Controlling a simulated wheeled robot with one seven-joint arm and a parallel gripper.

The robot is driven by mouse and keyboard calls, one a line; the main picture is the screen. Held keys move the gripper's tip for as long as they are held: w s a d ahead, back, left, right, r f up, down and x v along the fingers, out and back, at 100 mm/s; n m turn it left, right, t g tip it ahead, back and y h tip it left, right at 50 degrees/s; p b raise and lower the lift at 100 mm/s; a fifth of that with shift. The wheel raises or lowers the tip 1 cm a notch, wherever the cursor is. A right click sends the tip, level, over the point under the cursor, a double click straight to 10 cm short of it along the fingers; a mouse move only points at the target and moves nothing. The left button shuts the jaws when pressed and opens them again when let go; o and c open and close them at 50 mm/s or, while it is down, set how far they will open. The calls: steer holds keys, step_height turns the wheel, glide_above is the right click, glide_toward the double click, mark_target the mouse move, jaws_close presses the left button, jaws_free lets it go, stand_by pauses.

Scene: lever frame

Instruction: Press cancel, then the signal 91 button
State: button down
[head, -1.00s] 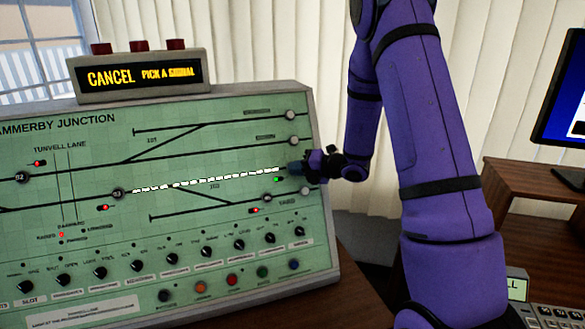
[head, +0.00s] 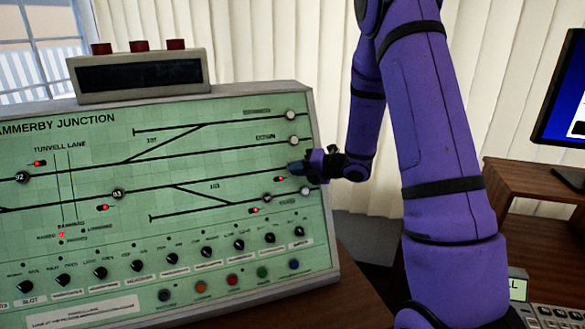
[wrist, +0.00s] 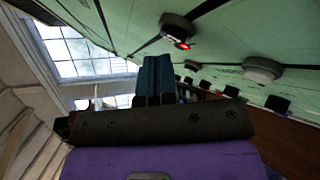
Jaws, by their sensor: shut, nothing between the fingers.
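The green signal panel (head: 230,165) fills the left of the head view. My gripper (head: 294,168) is shut and empty, its tips at the panel's right side by the end of the middle track line. It hides whatever button lies there. In the wrist view its blue fingertips (wrist: 154,68) are together, near a dark round button (wrist: 178,25) with a red lamp; contact cannot be told. Buttons 92 (head: 22,177) and 83 or 93 (head: 118,194) are on the left. No label 91 is readable. The display box (head: 140,75) on top is dark.
Along the lower panel are a row of black knobs (head: 172,259) and several coloured buttons, including a red one (head: 232,280); their labels are too small to read. White round buttons (head: 292,115) line the right edge. A monitor (head: 560,100) stands right.

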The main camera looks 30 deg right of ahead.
steer(key=shift+s+r, duration=0.1)
steer(key=shift+s, duration=0.1)
steer(key=shift+s+a+r, duration=0.15)
steer(key=shift+s+r, duration=0.25)
steer(key=shift+s, duration=0.35)
steer(key=shift+s+a+r, duration=0.1)
steer(key=shift+s+r, duration=0.25)
steer(key=shift+s, duration=0.35)
steer(key=shift+s+a+r, duration=0.15)
steer(key=shift+s+r, duration=0.25)
steer(key=shift+s, duration=0.35)
